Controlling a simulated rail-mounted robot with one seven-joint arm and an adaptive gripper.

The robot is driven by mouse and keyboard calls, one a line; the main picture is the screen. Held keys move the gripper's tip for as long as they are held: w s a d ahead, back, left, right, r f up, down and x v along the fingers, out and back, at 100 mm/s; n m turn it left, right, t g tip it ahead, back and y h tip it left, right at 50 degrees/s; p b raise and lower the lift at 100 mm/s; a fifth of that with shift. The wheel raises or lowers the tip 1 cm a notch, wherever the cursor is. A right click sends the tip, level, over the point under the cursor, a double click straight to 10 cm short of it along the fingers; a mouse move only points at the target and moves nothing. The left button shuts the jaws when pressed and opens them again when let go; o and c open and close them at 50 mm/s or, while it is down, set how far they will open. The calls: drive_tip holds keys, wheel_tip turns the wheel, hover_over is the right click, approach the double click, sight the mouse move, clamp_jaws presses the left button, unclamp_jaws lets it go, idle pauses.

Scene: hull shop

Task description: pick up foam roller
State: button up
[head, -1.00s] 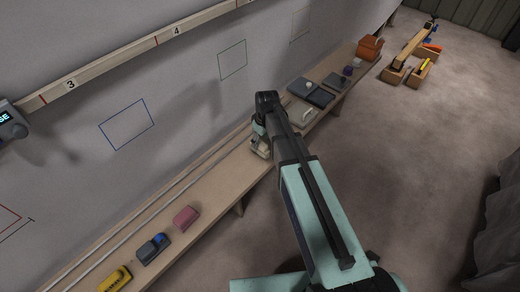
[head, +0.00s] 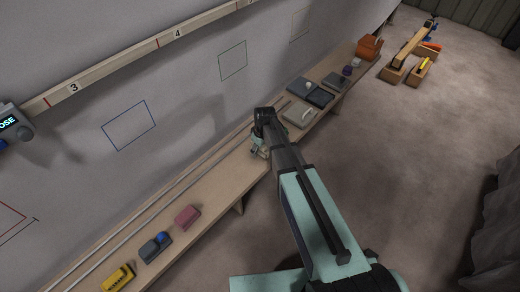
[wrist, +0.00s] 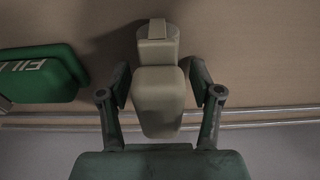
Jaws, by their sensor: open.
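A beige two-part object (wrist: 160,100) with a rounded block end and a band across its far part lies on the wooden bench. It looks like the foam roller, though its shape alone does not make this certain. In the wrist view my gripper (wrist: 160,84) is open, with one finger on each side of it and gaps showing. In the head view a small cream part of it (head: 263,153) shows beside my gripper, whose fingers are mostly hidden by the wrist.
A green lettered item (wrist: 40,74) lies left of the fingers. The bench (head: 225,182) also holds a pink block (head: 187,217), a grey-blue item (head: 155,246) and a yellow item (head: 118,278). Grey trays (head: 299,118) stand farther along. Two rails (wrist: 270,114) run along the wall side.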

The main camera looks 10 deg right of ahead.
clamp_jaws()
drive_tip(key=shift+r, duration=0.15)
wheel_tip(320, 180, up, 20)
drive_tip(key=b, duration=0.2)
idle(0.6)
drive_tip(key=c, duration=1)
unclamp_jaws()
drive_tip(key=shift+c, duration=0.2)
drive_tip(key=shift+b, duration=0.3)
drive_tip(key=shift+c, duration=0.3)
